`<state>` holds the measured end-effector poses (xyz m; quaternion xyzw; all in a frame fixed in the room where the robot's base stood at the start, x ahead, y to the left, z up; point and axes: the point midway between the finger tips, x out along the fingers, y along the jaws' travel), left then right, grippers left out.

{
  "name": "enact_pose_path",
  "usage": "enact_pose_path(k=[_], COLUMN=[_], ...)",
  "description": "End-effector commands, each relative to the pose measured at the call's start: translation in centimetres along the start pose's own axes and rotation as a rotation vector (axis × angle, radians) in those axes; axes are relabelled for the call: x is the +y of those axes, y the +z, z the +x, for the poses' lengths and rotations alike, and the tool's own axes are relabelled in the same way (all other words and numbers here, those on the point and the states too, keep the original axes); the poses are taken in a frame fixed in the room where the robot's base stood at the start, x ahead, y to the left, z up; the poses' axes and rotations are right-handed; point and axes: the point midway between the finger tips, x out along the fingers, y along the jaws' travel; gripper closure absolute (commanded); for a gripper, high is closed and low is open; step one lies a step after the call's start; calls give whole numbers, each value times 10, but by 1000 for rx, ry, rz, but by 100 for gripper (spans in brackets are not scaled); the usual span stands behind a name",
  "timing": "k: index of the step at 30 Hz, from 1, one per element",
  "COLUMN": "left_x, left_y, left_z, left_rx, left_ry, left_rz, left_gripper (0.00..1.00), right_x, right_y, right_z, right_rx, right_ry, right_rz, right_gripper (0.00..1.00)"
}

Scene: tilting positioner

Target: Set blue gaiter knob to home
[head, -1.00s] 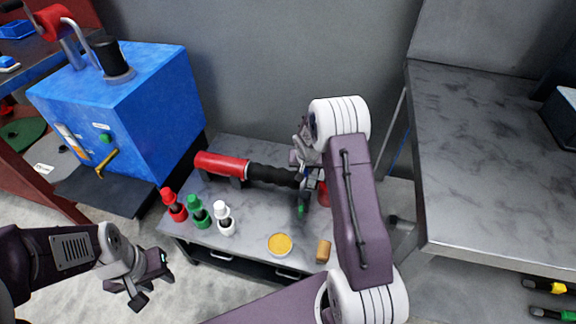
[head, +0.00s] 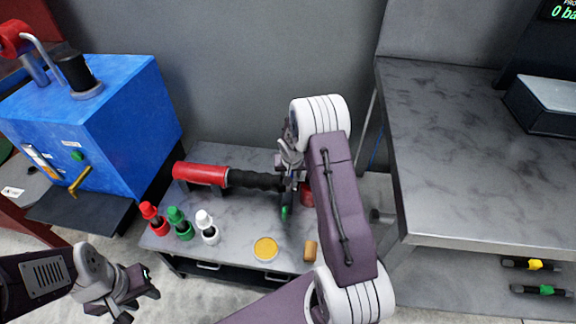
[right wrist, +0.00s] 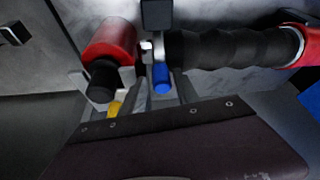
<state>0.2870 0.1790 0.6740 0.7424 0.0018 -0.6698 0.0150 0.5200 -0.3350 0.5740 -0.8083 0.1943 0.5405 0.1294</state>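The gaiter is a black ribbed bellows (head: 255,180) between red end parts; it also shows in the right wrist view (right wrist: 225,50). A small blue knob (right wrist: 162,79) is below its left end in the right wrist view. My right gripper (head: 292,172) is at the gaiter's right end. In the wrist view grey finger-like parts stand close around the knob, but I cannot tell whether they touch or clamp it. In the head view the knob is mostly hidden by my right gripper. My left gripper (head: 138,293) is open and empty, left of the low table.
Red (head: 152,217), green (head: 179,222) and white (head: 206,226) capped bottles stand on the low table (head: 235,225). A yellow disc (head: 265,248), a tan cylinder (head: 310,250) and a green-tipped part (head: 285,212) are nearby. A blue box machine (head: 110,120) is left; a grey bench (head: 470,160) is right.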

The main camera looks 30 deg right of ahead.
Motion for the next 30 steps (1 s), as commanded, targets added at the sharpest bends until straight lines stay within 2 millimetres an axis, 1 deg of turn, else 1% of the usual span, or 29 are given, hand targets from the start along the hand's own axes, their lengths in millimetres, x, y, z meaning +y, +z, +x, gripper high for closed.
enact_pose_path(k=[2, 5, 17, 18, 28, 30], left_x=[0, 0, 0, 0, 1, 1], left_y=[0, 0, 0, -1, -3, -4], left_z=[1, 3, 1, -7, -30, -40], left_rx=[0, 0, 0, 0, 0, 0], left_ry=[0, 0, 0, 0, 0, 0], left_rz=[0, 0, 0, 0, 0, 0], left_gripper=[64, 64, 64, 64, 64, 64], right_x=[-5, -23, -121, -117, -116, -115], right_y=[-1, -4, -21, -24, -23, -35], right_z=[1, 3, 9, -10, -92, -107], right_rx=[-2, 0, 1, 3, 3, 20], right_ry=[1, -1, -2, -2, -2, -8], right_rz=[-3, -5, -4, -1, -1, 7], right_gripper=[55, 55, 55, 55, 55, 55])
